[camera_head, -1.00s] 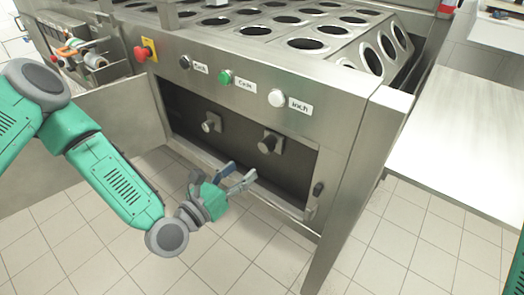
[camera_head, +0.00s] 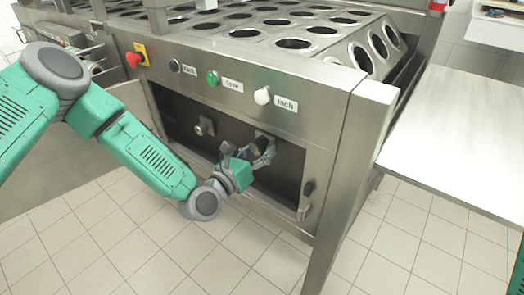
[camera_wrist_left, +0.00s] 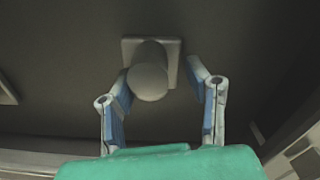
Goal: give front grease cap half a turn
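Two grease caps stick out from the back wall of the dark recess in the machine's steel front. The left cap (camera_head: 205,126) is clear of the gripper. My left gripper (camera_head: 248,154) is inside the recess opening at the right cap, which it partly hides in the head view. In the left wrist view, this round grey cap (camera_wrist_left: 148,82) sits on a square plate (camera_wrist_left: 131,50). The open fingers of the left gripper (camera_wrist_left: 158,72) stand on either side of it, with a gap visible at the right finger. The right gripper is not in view.
Above the recess are a red button (camera_head: 133,59), a black knob (camera_head: 175,65), a green button (camera_head: 212,78) and a white button (camera_head: 262,95). A steel table (camera_head: 455,135) stands right; tiled floor is clear.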

